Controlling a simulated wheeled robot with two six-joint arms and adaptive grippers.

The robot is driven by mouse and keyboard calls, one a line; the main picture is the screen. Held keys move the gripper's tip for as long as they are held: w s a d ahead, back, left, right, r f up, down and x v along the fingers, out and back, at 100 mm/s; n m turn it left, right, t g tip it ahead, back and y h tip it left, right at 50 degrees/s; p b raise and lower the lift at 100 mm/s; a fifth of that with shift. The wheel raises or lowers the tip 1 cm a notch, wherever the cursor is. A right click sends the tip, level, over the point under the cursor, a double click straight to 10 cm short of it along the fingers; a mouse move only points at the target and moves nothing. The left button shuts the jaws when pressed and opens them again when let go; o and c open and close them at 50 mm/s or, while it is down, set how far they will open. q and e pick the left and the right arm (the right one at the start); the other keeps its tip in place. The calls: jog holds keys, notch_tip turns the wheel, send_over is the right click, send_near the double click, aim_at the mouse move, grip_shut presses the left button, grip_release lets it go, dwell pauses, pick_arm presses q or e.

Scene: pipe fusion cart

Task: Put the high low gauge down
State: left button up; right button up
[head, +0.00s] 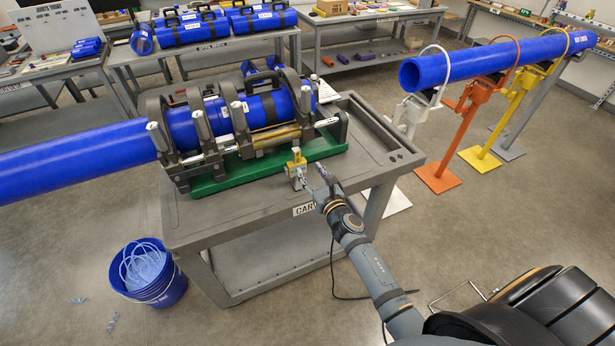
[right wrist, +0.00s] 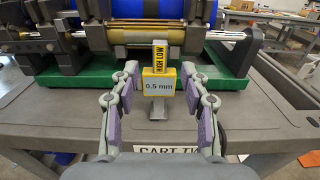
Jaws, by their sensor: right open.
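The high low gauge (head: 297,167) is a small yellow piece with a grey foot, upright at the front edge of the grey cart top (head: 240,212). In the right wrist view the gauge (right wrist: 159,82) shows "HIGH LOW" and "0.5 mm" labels. My right gripper (head: 316,184) is just in front of it. In the right wrist view the right gripper (right wrist: 160,105) has its fingers spread to both sides of the gauge, with gaps on each side. I cannot tell exactly where its foot rests. My left gripper is not in view.
Behind the gauge, a green tray (head: 262,165) carries the fusion machine (head: 240,120) clamping a blue pipe (head: 70,160). A blue bucket (head: 148,272) stands on the floor at left. Pipe stands (head: 438,178) are at right. The cart's right top is mostly clear.

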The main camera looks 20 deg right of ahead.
jog(key=s+d+f+m+g+h, duration=0.1)
jog(key=s+f+m+g, duration=0.2)
jog(key=s+f+m, duration=0.5)
jog(key=s+d+f+m+g, duration=0.2)
jog(key=f+m, duration=0.2)
jog(key=f, duration=0.8)
jog(key=s+d+f+m+g+h, duration=0.1)
jog(key=s+f+m+g, duration=0.2)
jog(key=s+f+m, duration=0.5)
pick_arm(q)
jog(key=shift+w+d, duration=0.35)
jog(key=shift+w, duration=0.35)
pick_arm(e)
jog(key=s+f+m+g, duration=0.3)
jog(key=s+f+m, duration=0.2)
jog(key=s, duration=0.5)
jog(key=s+f+m+g, duration=0.2)
jog(key=s+f+m, duration=0.4)
jog(key=s, duration=0.5)
jog(key=s+f+m+g, duration=0.3)
jog(key=s+f+m, duration=0.2)
jog(key=s+f, duration=0.3)
jog(key=s+d, duration=0.1)
jog(key=s, duration=0.2)
jog(key=shift+f+g, duration=0.2)
jog(key=shift+g, duration=0.1)
